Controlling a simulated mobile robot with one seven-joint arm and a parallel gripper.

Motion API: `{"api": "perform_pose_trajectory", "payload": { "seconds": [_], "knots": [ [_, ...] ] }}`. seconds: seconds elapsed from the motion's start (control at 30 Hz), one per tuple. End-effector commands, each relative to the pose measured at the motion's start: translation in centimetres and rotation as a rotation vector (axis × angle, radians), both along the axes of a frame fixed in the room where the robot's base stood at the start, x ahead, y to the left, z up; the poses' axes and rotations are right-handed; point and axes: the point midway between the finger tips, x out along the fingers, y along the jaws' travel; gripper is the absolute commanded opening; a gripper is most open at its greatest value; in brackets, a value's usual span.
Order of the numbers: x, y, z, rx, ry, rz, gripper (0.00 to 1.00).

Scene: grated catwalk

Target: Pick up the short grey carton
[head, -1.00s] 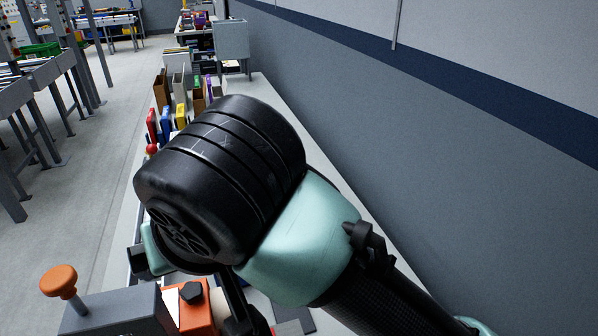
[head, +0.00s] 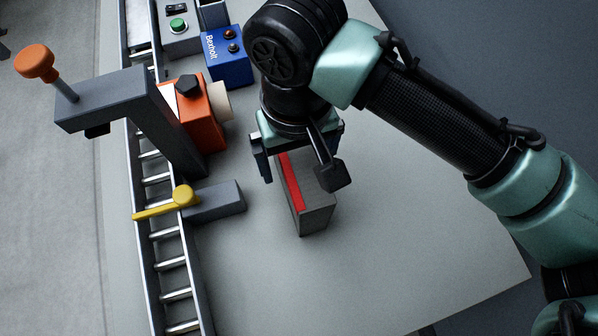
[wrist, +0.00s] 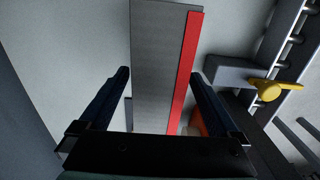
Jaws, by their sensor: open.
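The short grey carton (head: 318,212) is a grey block with a red stripe along one edge. It stands on the pale bench top under my gripper (head: 298,165) in the head view. My gripper is open, with its fingers near the far end of the carton. In the wrist view, the carton (wrist: 155,50) runs up between the two open fingers of my gripper (wrist: 160,75), with a gap on the left and the red stripe close to the right finger. My wrist and gripper hide the carton's far end in the head view.
A roller conveyor (head: 172,263) runs along the left. A grey post with an orange knob (head: 35,62), an orange device (head: 200,120), a blue box (head: 228,60) and a yellow lever (head: 165,204) stand nearby. The bench right of and nearer than the carton is clear.

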Motion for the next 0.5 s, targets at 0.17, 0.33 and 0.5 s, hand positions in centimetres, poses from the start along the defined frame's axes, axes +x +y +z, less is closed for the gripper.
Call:
{"api": "perform_pose_trajectory", "payload": {
  "seconds": [0.17, 0.33, 0.5],
  "knots": [
    [-0.1, -0.3, -2.9, -0.001, 0.003, 0.001, 0.97],
    [-0.1, -0.2, -3.9, -0.001, 0.000, 0.001, 0.97],
    [-0.1, -0.2, -4.0, 0.000, 0.000, 0.001, 0.97]
  ]
}}
